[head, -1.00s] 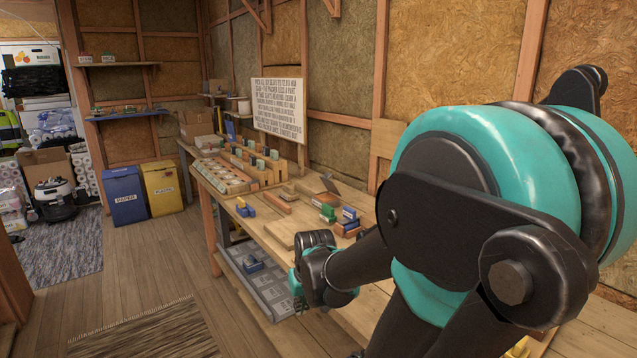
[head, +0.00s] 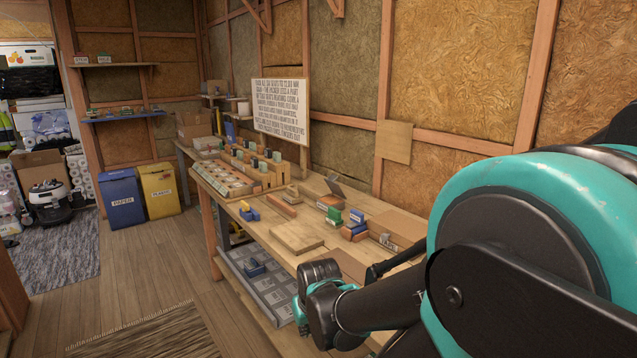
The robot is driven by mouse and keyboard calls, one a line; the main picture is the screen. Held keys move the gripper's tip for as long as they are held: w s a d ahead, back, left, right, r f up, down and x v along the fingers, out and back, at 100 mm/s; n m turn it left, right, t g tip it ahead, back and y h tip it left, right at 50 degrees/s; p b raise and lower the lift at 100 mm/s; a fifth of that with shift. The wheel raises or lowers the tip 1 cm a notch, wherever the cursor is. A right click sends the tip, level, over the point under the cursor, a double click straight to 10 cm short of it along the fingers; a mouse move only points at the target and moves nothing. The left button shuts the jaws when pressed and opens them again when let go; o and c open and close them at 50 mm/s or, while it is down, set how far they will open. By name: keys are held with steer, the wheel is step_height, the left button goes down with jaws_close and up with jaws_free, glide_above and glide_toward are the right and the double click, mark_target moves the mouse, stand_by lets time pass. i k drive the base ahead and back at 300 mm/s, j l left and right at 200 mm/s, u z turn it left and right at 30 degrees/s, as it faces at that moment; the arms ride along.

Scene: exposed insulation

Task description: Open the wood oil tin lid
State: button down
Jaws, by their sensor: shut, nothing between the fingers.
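I cannot pick out the wood oil tin or its lid for certain. A small low item (head: 328,203) with a dark tilted flap (head: 347,189) above it sits towards the back of the workbench (head: 275,228); I cannot tell what it is. My arm crosses the lower right, with a bent black and teal joint over the bench's front edge. I cannot make out my gripper's fingers; my own arm links cover that part of the bench.
Green, blue and orange blocks (head: 354,226), a flat wooden board (head: 297,238) and a labelled cardboard box (head: 398,230) lie on the bench. A grey tray (head: 262,284) sits below. Floor to the left is open.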

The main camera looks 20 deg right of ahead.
mark_target(334, 188)
steer(key=i+j+z, duration=0.1)
steer(key=i+j, duration=0.45)
steer(key=i+j+z, duration=0.1)
steer(key=i+j, duration=0.4)
steer(key=j, duration=0.25)
